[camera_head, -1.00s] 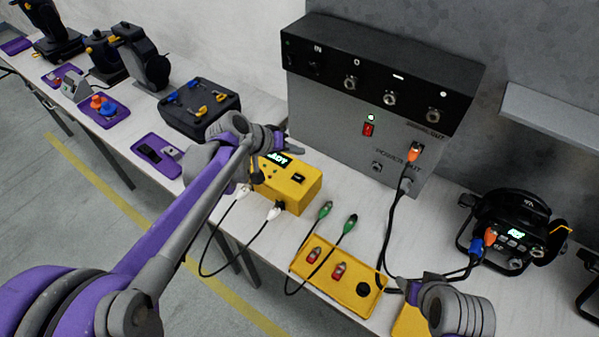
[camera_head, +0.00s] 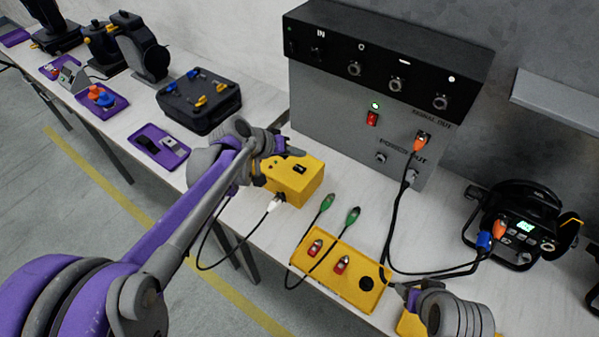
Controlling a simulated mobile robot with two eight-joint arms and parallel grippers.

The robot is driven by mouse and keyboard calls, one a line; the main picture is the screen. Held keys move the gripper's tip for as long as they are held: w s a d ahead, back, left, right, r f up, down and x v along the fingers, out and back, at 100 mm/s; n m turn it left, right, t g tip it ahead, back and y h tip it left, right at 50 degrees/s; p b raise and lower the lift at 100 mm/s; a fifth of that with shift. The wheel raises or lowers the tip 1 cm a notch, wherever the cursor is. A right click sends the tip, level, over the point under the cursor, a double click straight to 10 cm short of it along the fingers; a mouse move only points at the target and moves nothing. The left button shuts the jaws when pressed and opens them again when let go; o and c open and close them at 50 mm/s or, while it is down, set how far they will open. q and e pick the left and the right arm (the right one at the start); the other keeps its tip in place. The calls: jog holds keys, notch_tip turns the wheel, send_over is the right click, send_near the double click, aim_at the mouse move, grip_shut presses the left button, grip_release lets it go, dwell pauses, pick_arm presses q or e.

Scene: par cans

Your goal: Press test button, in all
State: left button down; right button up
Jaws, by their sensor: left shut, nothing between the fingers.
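The yellow tester box (camera_head: 309,183) sits on the table at centre, with a dark button or switch (camera_head: 300,169) on its top. My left gripper (camera_head: 296,153) is shut and empty, over the box's back left part; it hides the display there. I cannot tell whether it touches the box. A white plug (camera_head: 275,204) sits at the box's front, on a black cable. My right gripper (camera_head: 400,287) is at the lower right, beside the yellow tray; its fingers are too small to judge. A black par can (camera_head: 518,225) with a lit green display stands at right, with orange and blue plugs in it.
A grey power unit (camera_head: 340,120) with a red switch (camera_head: 372,118) stands behind the box. A yellow tray (camera_head: 335,286) with two red-and-white parts lies in front, with green plugs (camera_head: 352,216) near it. Purple mats (camera_head: 180,137) and a black case (camera_head: 200,107) lie left.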

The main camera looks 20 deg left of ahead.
aim_at(297, 172)
pick_arm(q)
jog(key=shift+f+b, duration=0.9)
jog(key=shift+f, duration=0.9)
pick_arm(e)
jog(key=shift+s+f, duration=0.2)
jog(key=shift+f, duration=0.5)
jog(key=shift+s+f, duration=0.15)
jog(key=shift+f, duration=0.5)
pick_arm(q)
jog(key=shift+f, duration=0.4)
pick_arm(e)
jog(key=shift+f, duration=0.3)
pick_arm(q)
jog(key=shift+f+b, duration=0.4)
jog(key=shift+b, duration=0.05)
pick_arm(e)
jog(key=shift+s+f, duration=0.1)
jog(key=shift+f, duration=0.15)
pick_arm(q)
jog(key=shift+r, duration=0.15)
pick_arm(e)
jog(key=shift+r, duration=0.1)
pick_arm(q)
jog(key=shift+r+p, duration=0.65)
jog(key=shift+r, duration=0.05)
pick_arm(e)
jog(key=shift+r, duration=0.6)
